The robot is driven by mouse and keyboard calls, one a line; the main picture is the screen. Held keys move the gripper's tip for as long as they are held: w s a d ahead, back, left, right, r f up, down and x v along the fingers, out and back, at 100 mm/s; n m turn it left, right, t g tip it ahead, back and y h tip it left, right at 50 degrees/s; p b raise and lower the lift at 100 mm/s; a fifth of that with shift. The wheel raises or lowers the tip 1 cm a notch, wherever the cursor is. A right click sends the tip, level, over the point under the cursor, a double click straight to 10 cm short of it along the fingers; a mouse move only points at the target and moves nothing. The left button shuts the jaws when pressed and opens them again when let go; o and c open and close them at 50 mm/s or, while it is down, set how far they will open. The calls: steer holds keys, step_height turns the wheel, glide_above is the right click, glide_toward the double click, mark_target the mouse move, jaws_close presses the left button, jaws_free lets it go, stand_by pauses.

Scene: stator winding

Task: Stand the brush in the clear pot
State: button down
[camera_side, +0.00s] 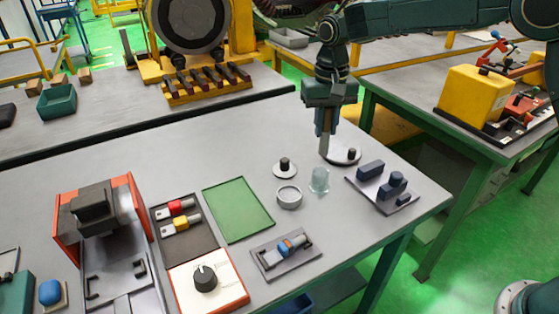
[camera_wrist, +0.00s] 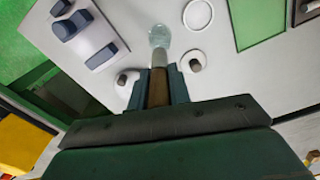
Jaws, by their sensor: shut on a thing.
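My gripper (camera_side: 325,125) points down over the bench and is shut on the brush (camera_side: 324,146). The brush hangs upright, its pale end down. In the wrist view its brown handle (camera_wrist: 157,88) sits between the two fingers (camera_wrist: 158,82), with the pale end beyond them. The clear pot (camera_side: 319,180) stands on the grey bench, below the brush and slightly left of it in the side view. In the wrist view the pot (camera_wrist: 160,36) shows just past the brush's pale end. The brush looks clear of the pot. The upper handle is hidden by my gripper.
Two round discs with dark knobs (camera_side: 284,168) (camera_side: 344,156) stand near the pot. A pale ring-shaped dish (camera_side: 289,197) is at its left. A grey board with dark blue blocks (camera_side: 367,184) lies to the right. A green mat (camera_side: 238,208) lies further left.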

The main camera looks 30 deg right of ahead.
mark_target(323, 154)
steer(key=shift+f, duration=1.85)
steer(key=shift+f, duration=2.5)
stand_by(0.7)
steer(key=c, duration=1)
jaws_free()
steer(key=shift+o, duration=0.2)
steer(key=shift+r, duration=0.1)
steer(key=shift+r, duration=3.45)
